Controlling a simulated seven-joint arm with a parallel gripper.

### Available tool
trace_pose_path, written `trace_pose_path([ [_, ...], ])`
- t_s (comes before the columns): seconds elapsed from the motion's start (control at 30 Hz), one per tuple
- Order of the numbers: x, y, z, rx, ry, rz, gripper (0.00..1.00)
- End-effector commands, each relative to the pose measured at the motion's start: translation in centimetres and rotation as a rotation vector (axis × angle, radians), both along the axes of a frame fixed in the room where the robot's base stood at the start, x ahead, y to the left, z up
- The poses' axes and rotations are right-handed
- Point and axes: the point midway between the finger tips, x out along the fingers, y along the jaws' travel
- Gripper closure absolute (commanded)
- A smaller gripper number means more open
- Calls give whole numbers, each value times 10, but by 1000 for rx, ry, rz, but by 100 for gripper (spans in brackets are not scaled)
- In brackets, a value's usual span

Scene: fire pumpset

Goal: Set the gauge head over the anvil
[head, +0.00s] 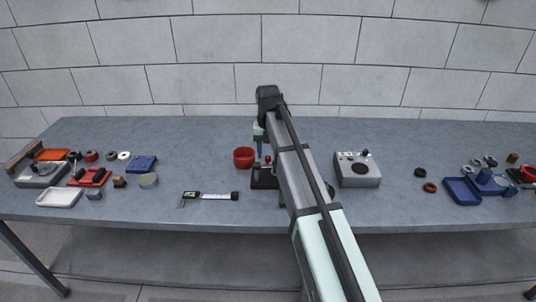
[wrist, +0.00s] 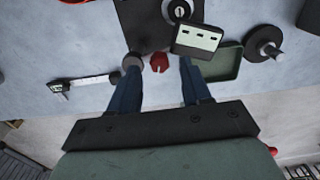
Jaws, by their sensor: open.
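My gripper (wrist: 160,66) is open, with two blue fingers spread apart in the wrist view. A small red part (wrist: 159,62) shows between the fingertips; I cannot tell its height against them. A boxy head with a pale display face (wrist: 198,38), probably the gauge head, sits by the right fingertip; I cannot tell whether they touch. A dark stand base (wrist: 148,28) lies ahead, with a round metal-and-black part (wrist: 178,9) at its edge. I cannot tell which part is the anvil. In the head view my arm covers much of the stand (head: 263,178) and most of my gripper (head: 260,136).
A green tray (wrist: 222,64) lies right of the display head. A digital caliper (head: 209,196) lies left of the stand, and a red cup (head: 244,158) stands close by. A grey box (head: 358,170) stands at right. Small parts crowd both table ends.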

Motion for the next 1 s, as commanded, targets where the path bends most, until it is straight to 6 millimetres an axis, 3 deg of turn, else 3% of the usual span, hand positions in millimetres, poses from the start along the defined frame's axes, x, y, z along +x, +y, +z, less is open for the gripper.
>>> trace_pose_path([
  [0.4, 1, 0, 77, 0, -2, 0, 52],
  [0.6, 1, 0, 106, 0, -2, 0, 52],
  [1.0, 0, 0, 124, 0, 0, 0, 52],
])
